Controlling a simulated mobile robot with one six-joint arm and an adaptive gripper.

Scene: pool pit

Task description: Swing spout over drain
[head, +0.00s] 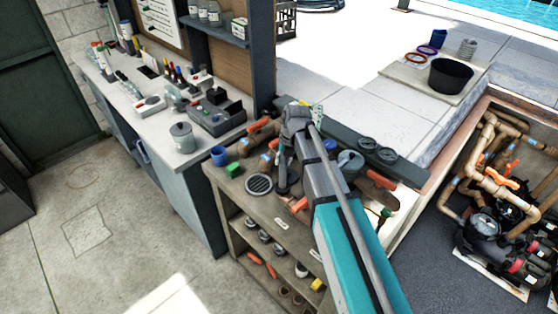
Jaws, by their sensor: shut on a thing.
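The drain (259,185), a round dark grate with a light rim, lies in the top of the brown bench. A dark grey upright piece (284,182), which looks like the spout, stands just right of the drain. My gripper (283,150) reaches down at this piece from the end of my arm and appears shut on its upper part. The fingertips are small, and my wrist partly hides the contact. I cannot tell exactly which way the spout's outlet points.
A blue cup (219,155) and a green block (233,169) stand left of the drain. Orange-handled pipe fittings (262,130) lie behind it. The bench (222,181) has crowded lower shelves; the floor at left is clear.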

